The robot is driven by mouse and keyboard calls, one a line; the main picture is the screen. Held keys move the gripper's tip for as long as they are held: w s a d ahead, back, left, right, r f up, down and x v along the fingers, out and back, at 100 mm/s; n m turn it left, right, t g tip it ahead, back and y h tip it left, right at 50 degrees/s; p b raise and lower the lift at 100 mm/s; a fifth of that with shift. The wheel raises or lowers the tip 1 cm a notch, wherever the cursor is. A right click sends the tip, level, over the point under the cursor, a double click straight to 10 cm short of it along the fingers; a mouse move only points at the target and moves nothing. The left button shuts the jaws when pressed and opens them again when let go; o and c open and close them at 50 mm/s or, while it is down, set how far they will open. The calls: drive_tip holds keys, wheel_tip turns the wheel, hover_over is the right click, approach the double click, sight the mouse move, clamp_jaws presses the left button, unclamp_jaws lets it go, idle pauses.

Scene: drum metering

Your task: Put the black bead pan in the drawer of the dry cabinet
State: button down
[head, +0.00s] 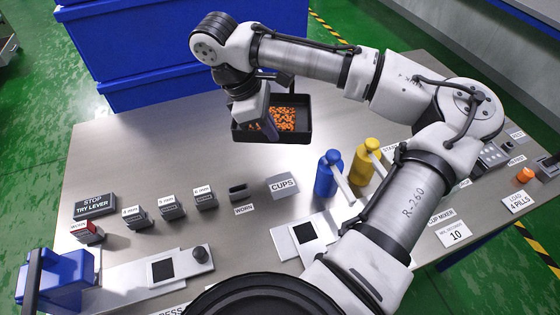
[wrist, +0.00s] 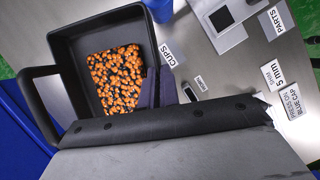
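The black bead pan (head: 240,132) is a square, open pan with orange beads in it, over the far middle of the table. It also shows in the wrist view (wrist: 72,45), with its loop handle at the left. My gripper (head: 269,128) points down at the pan's near wall. In the wrist view its two dark fingers (wrist: 160,92) sit close together at that wall and appear shut on it. The pan looks level; whether it clears the table is hard to tell. A large blue cabinet (head: 140,75) stands behind the table; no label on it is readable.
A blue bottle (head: 325,178) and a yellow bottle (head: 362,168) stand right of the pan. Small labelled blocks (head: 172,208), a CUPS plate (head: 283,185) and a blue device (head: 60,278) occupy the near left. The table's far left is clear.

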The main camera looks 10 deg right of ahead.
wheel_tip(320, 180, down, 14)
drive_tip(key=shift+f+p, duration=0.1)
drive_tip(key=shift+p, duration=0.25)
drive_tip(key=shift+f, duration=0.2)
drive_tip(key=c, duration=1.6)
unclamp_jaws()
drive_tip(key=shift+c, duration=0.2)
